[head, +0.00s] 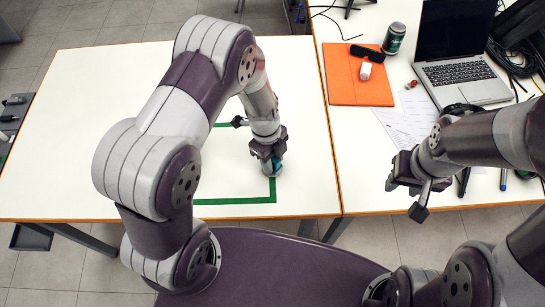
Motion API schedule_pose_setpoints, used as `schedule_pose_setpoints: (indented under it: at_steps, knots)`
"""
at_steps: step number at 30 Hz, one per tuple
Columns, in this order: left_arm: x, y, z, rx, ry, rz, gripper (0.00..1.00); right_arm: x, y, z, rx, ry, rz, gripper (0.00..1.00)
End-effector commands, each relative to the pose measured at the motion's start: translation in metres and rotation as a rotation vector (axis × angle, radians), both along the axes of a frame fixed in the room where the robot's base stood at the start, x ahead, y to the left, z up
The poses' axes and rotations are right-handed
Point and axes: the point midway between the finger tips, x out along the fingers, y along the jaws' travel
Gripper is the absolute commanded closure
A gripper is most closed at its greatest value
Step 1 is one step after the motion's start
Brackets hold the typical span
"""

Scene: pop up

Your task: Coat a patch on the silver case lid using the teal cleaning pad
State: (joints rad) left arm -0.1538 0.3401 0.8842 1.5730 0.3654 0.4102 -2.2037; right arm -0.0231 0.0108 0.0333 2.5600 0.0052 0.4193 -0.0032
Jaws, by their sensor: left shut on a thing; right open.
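My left gripper (270,160) points down over the white table, near the right side of a green tape outline. It is shut on a small teal thing, seemingly the cleaning pad (277,166), which shows only in part between and below the fingers. Whether the pad touches the surface below, I cannot tell. I cannot make out a separate silver case lid; my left arm covers much of the outlined area. My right gripper (404,197) is open and empty, above the front edge of the right table.
The right table holds an orange folder (345,90) with a dark object and a small red-and-white item, a green can (394,38), papers (405,122), an open silver laptop (468,78), cables and pens. The left part of the white table (70,130) is clear.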

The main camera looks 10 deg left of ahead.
Motion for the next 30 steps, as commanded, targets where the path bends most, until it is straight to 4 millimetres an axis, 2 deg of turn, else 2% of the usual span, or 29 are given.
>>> schedule_pose_setpoints:
  at_steps: [30]
  knots:
    - [-0.0005,0.0001,-0.0027,0.0,0.001,0.0,0.87,0.0001,0.0,-0.0064,0.0,0.0,0.0,0.57]
